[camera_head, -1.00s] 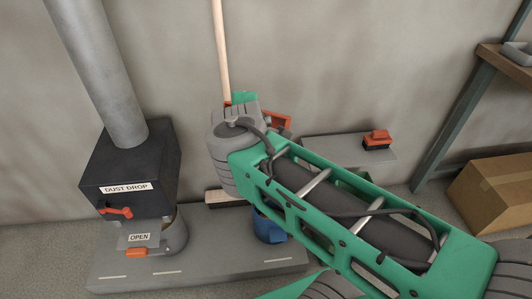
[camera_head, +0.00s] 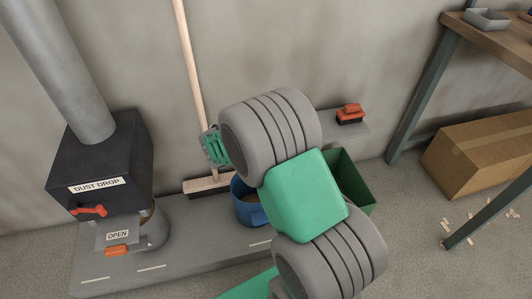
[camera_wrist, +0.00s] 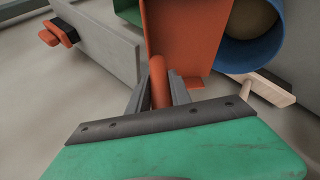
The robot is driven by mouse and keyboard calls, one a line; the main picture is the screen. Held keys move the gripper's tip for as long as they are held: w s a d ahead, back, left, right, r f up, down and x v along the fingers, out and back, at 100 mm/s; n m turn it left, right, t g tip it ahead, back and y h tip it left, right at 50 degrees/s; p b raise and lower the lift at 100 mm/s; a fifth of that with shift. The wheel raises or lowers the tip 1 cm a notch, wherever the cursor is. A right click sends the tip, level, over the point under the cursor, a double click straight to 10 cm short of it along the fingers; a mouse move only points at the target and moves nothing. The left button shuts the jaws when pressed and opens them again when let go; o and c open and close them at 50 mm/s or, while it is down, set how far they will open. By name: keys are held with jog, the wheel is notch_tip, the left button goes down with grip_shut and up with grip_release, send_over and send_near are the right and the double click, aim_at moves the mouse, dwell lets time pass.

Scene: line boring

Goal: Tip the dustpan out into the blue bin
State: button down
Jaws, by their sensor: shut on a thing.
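My gripper (camera_wrist: 158,88) is shut on the upright handle of the orange dustpan (camera_wrist: 183,38) in the wrist view. The pan stretches away from the fingers to the picture's top edge, and whether it holds dust cannot be told. The blue bin (camera_wrist: 229,50) stands just right of the pan in that view, with a tan fill inside. In the head view the blue bin (camera_head: 247,208) is partly covered by my arm, and the dustpan is hidden there.
A green bin (camera_head: 355,178) stands to the right behind my arm. A broom (camera_head: 188,60) leans on the wall behind the blue bin. An orange brush (camera_head: 350,115) lies on a grey shelf. The dust drop unit (camera_head: 108,160) is at left, a cardboard box (camera_head: 480,155) at right.

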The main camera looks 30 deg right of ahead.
jog(key=m+g, duration=0.2)
jog(key=m, duration=0.2)
jog(key=shift+s, duration=0.15)
jog(key=d+y, duration=0.1)
jog(key=d, duration=0.1)
jog(key=s+d+f+m+y+b, duration=0.1)
jog(key=d+y, duration=0.1)
jog(key=s+d+t+y+b, duration=0.1)
jog(key=d+y, duration=0.1)
jog(key=shift+s+d+f, duration=0.1)
jog(key=shift+s+f, duration=0.05)
jog(key=shift+f, duration=0.25)
jog(key=shift+s+d+f+m+t+y, duration=0.2)
jog(key=shift+d+m+t+y, duration=0.15)
jog(key=shift+d+y, duration=0.3)
jog(key=shift+a, duration=0.1)
